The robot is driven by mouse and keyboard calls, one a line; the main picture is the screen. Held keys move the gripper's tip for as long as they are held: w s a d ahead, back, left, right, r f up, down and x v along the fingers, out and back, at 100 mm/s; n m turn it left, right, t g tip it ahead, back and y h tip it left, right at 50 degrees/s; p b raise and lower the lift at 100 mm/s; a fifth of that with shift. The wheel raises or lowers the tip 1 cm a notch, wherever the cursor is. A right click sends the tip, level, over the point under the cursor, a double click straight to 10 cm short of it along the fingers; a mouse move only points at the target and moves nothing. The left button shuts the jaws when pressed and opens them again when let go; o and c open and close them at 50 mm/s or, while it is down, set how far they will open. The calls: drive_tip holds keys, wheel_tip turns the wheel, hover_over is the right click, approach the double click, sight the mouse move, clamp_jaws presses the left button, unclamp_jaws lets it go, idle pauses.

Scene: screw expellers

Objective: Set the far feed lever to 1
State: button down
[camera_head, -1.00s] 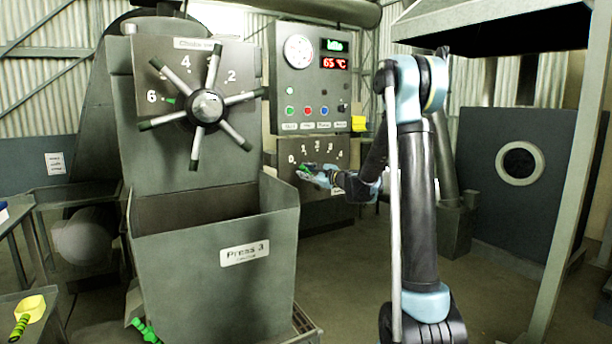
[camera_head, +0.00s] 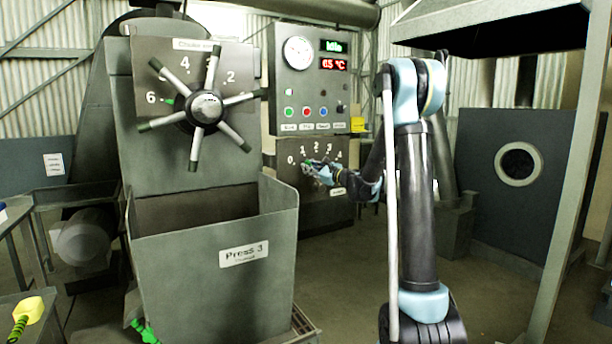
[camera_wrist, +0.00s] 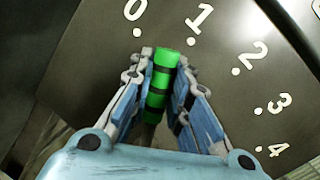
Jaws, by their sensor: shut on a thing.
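The feed lever has a green grip with black bands (camera_wrist: 161,85). In the wrist view it stands between my gripper's fingers (camera_wrist: 165,62), with its end showing between the 0 mark and the 1 mark. My gripper is shut on this grip. In the head view my gripper (camera_head: 312,168) is at the feed plate (camera_head: 328,210), near the 1 on its scale of 0 to 4. The grip shows there only as a small bit of green. The lever's lower part is mostly hidden by the gripper.
A grey bin labelled Press 3 (camera_head: 217,265) stands to the left of my arm, below a large spoked choke wheel (camera_head: 206,107). A control box (camera_head: 310,80) with buttons and a 65 °C display sits above the feed plate. Open floor lies to the right.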

drive_tip(key=shift+w+d+r+m, duration=0.35)
drive_tip(key=shift+d+m, duration=0.2)
drive_tip(key=shift+m, duration=0.15)
drive_tip(key=shift+f, duration=0.1)
drive_tip(key=c, duration=1.8)
unclamp_jaws()
drive_tip(key=shift+d, duration=0.1)
drive_tip(key=v, duration=1.2)
drive_tip(key=shift+f, duration=0.2)
